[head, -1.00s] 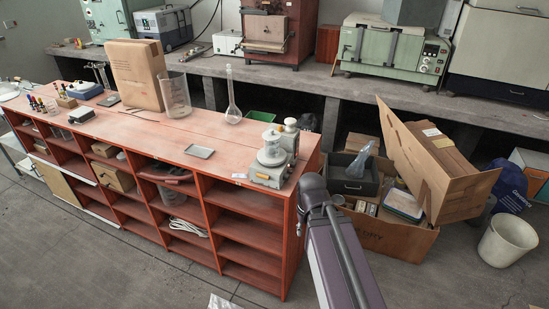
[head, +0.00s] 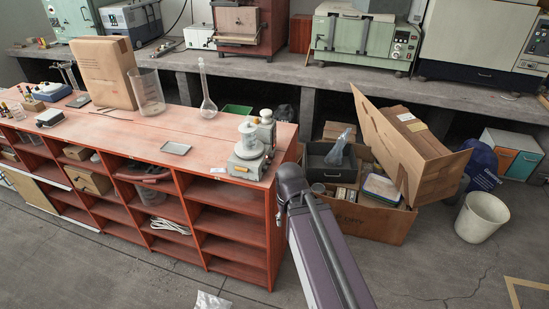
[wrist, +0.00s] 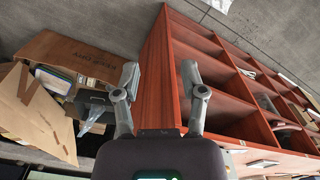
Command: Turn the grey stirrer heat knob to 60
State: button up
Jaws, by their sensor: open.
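The grey stirrer (head: 246,168) stands on the right end of the red shelf unit's top in the head view, with a round pale vessel on it. A small yellowish spot shows on its front; the knob's setting is too small to read. A second grey device (head: 266,128) stands close behind it. My gripper (wrist: 160,76) is open and empty in the wrist view, its two fingers apart in front of the shelf unit's end panel. It is away from the stirrer. In the head view my arm hides the gripper.
The red shelf unit (head: 215,135) carries a small grey tray (head: 175,148), a tall flask (head: 207,105), a glass beaker (head: 148,95) and a cardboard package (head: 103,72). An open cardboard box (head: 385,222) and a white bin (head: 482,217) stand on the floor to the right.

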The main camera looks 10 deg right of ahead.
jog(key=t+y+b, duration=0.9)
jog(key=y+b, duration=0.7)
jog(key=b, duration=0.2)
send_near(272, 156)
jog(key=w+v, duration=0.1)
jog(key=v, duration=0.4)
jog(key=shift+s+d+f+n, duration=0.1)
jog(key=shift+s+f+n, duration=0.1)
jog(key=shift+n, duration=0.2)
jog(key=shift+w, duration=0.1)
jog(key=shift+f+x, duration=0.2)
jog(key=shift+x, duration=6.65)
